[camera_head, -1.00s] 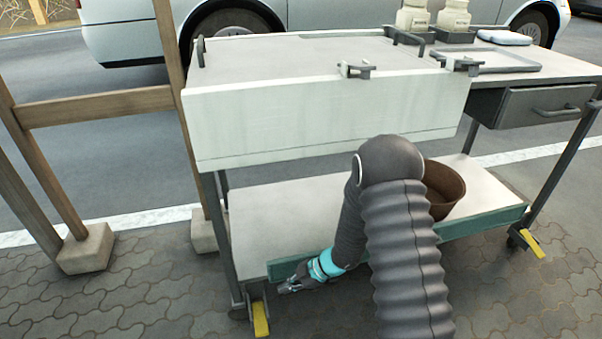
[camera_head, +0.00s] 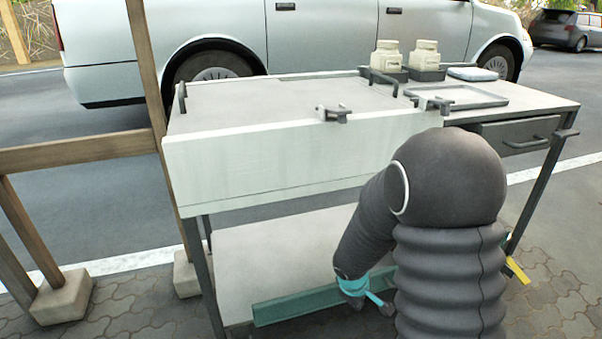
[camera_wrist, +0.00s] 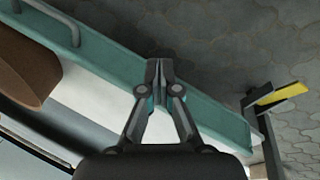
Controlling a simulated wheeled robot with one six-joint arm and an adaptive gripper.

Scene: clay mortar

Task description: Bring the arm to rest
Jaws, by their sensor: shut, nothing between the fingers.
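My gripper (camera_wrist: 158,70) is shut and empty in the wrist view, its fingertips together. It appears over the teal front rail (camera_wrist: 110,60) of the trolley's lower shelf. In the head view the arm bends down in front of the trolley, and my gripper (camera_head: 384,304) shows only partly at the right end of the visible rail (camera_head: 300,306). The large arm links hide the right part of the shelf. I cannot tell whether the gripper touches the rail.
The trolley (camera_head: 290,165) stands ahead, with two pale jars (camera_head: 386,57) (camera_head: 425,58) and a tray (camera_head: 455,97) on top. A brown pot (camera_wrist: 25,65) is on the lower shelf. A wooden frame (camera_head: 80,154) stands left. Paving (camera_head: 120,305) lies open in front.

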